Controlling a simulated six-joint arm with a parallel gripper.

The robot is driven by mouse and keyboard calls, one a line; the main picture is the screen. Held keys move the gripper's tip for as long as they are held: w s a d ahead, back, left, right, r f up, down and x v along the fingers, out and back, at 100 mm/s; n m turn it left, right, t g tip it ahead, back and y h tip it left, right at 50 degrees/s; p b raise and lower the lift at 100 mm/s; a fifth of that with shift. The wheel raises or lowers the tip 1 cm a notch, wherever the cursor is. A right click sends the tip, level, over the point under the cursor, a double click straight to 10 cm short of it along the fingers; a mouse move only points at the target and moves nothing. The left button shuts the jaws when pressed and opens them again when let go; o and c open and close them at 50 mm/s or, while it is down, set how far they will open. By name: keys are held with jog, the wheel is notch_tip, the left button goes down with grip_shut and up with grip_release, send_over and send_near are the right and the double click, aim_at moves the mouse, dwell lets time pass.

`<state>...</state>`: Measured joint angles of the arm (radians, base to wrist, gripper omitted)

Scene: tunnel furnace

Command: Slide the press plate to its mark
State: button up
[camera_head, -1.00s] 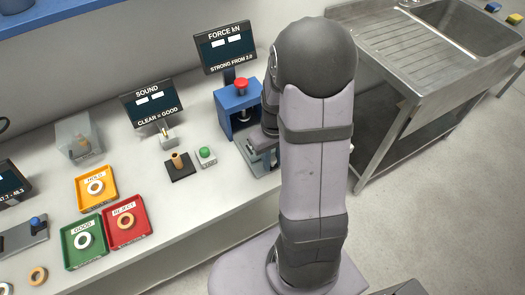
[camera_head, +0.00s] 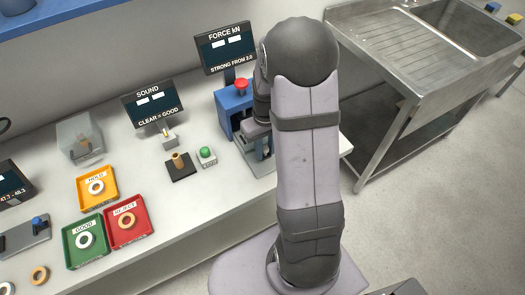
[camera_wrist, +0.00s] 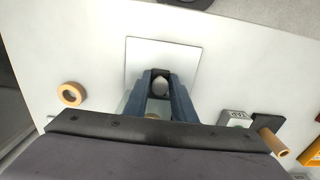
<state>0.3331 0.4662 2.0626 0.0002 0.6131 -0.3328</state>
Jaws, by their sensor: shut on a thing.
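The blue press (camera_head: 226,108) with a red top button stands at the back of the bench, under the force display. Its grey base (camera_head: 262,168) reaches toward the bench's front edge and is partly hidden by my arm. My gripper (camera_head: 264,146) is low at the front of the press, also partly hidden. In the wrist view my gripper (camera_wrist: 160,80) has its blue fingers closed in on a small dark part with a round grey knob (camera_wrist: 160,88), which I take as the press plate's grip. A pale square plate (camera_wrist: 142,52) lies flat beyond the fingertips. No mark can be made out.
A button box (camera_head: 206,156) and a dark block with an upright peg (camera_head: 180,167) stand left of the press. An orange ring (camera_wrist: 72,94) lies on the bench on the press's other side. The red tray (camera_head: 143,228) and other trays are farther left.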

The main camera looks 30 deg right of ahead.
jog(key=shift+w+p, duration=0.4)
jog(key=shift+w, duration=2.6)
jog(key=o, duration=1.6)
jog(key=shift+s, duration=0.1)
jog(key=shift+c, duration=0.2)
jog(key=shift+r, duration=0.2)
notch_tip(320, 180, up, 7)
jog(key=p, duration=0.6)
jog(key=shift+f, duration=0.1)
